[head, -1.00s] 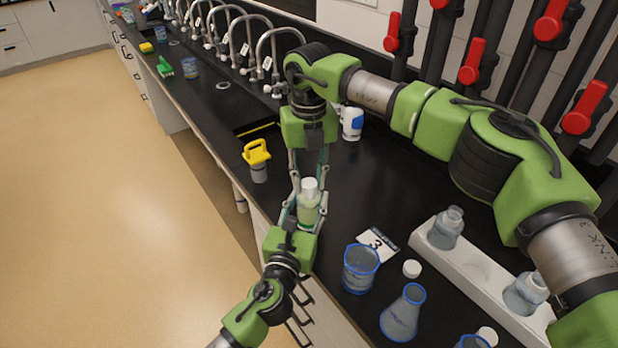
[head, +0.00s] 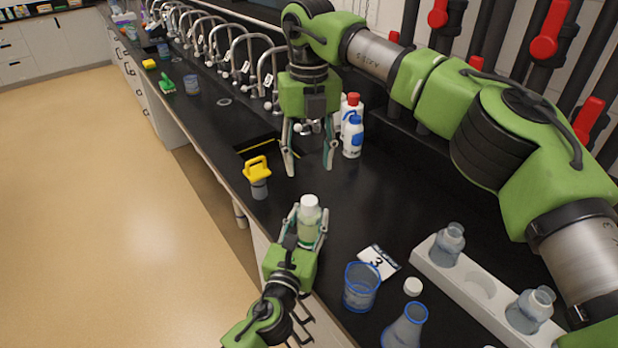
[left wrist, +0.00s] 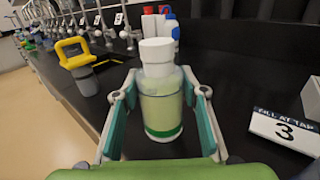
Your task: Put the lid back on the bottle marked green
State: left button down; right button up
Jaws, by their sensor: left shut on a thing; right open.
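The bottle marked green (head: 308,222) stands upright between the fingers of my left gripper (head: 309,226), which is shut on it. In the left wrist view, the bottle (left wrist: 162,108) holds pale liquid and has a green band near its base. A white lid (left wrist: 157,55) sits on its neck; it also shows in the head view (head: 309,202). I cannot tell how tightly it sits. My right gripper (head: 310,170) is open and empty, above and behind the bottle, apart from the lid.
A rack (head: 462,285) with two open bottles stands at right. A loose white lid (head: 413,286), a beaker (head: 361,288), a flask (head: 406,328) and a card marked 3 (head: 379,262) are nearby. A yellow-handled item (head: 257,172) stands left. White bottles (head: 353,137) stand behind.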

jog(key=shift+r, duration=1)
pick_arm(q)
jog(key=c, duration=1.2)
grip_release()
jog(key=v, duration=1.2)
pick_arm(e)
jog(key=shift+f, duration=0.1)
